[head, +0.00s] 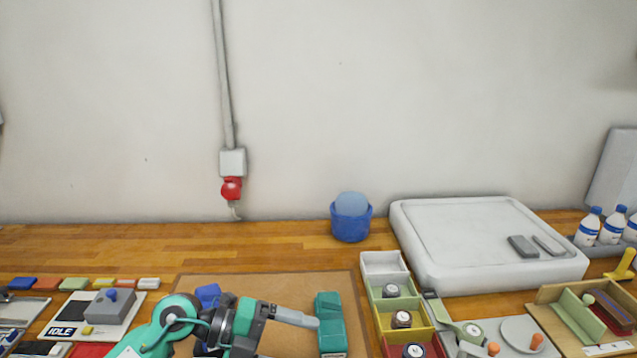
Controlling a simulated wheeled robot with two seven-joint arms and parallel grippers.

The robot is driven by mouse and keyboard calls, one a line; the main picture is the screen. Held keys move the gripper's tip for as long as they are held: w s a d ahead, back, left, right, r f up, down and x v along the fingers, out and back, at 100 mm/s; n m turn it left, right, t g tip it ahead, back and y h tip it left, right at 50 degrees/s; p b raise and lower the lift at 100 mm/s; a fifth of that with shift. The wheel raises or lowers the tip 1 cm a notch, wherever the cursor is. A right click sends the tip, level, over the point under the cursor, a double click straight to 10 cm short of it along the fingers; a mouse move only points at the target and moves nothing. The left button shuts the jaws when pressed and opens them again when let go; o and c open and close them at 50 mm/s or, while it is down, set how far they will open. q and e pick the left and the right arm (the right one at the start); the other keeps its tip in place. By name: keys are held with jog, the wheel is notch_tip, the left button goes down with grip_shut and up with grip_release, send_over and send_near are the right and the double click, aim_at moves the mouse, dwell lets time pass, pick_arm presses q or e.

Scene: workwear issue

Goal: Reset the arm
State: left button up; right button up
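My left arm, teal and black, comes in from the bottom left. Its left gripper (312,322) points right, with a grey finger seen from the side. The fingertip ends right at the left edge of a teal box (331,325) on the brown mat (260,283). I cannot tell whether it touches the box or is above it, nor whether the fingers are apart. A blue object (208,294) is partly hidden behind the arm. My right gripper is not in view.
A blue bucket (350,222) stands behind the mat. A row of coloured bins (384,263) runs along the mat's right side, with a large white tray (490,278) beyond. A grey box on an "IDLE" card (60,331) lies left. The mat's back part is clear.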

pick_arm(q)
notch_tip(320, 180, up, 7)
jog(key=d+n+t+h, duration=0.1)
jog(key=n+t+h, duration=0.3)
jog(key=t+h, duration=0.15)
jog(key=w+a+r+n+t+y, duration=0.2)
jog(key=a+n+t, duration=0.3)
jog(key=n+t, duration=0.6)
jog(key=s+a+f+n+y, duration=0.2)
jog(key=a+f+n+y, duration=1.2)
jog(key=f+n+y, duration=0.35)
jog(key=s+f+g, duration=0.7)
jog(key=s+f, duration=0.1)
jog(key=s, duration=0.3)
jog(key=s+f+g, duration=0.6)
jog(key=s+f, duration=0.1)
jog(key=s, duration=0.4)
notch_tip(320, 180, down, 29)
jog(key=w+g, duration=0.1)
jog(key=s+a+f, duration=0.2)
jog(key=s+f, duration=0.8)
jog(key=f, duration=0.1)
jog(key=s+a+f+g, duration=0.1)
jog(key=s+f, duration=0.9)
jog(key=shift+a+f, duration=0.35)
jog(key=shift+a, duration=0.05)
jog(key=shift+m+g, duration=0.25)
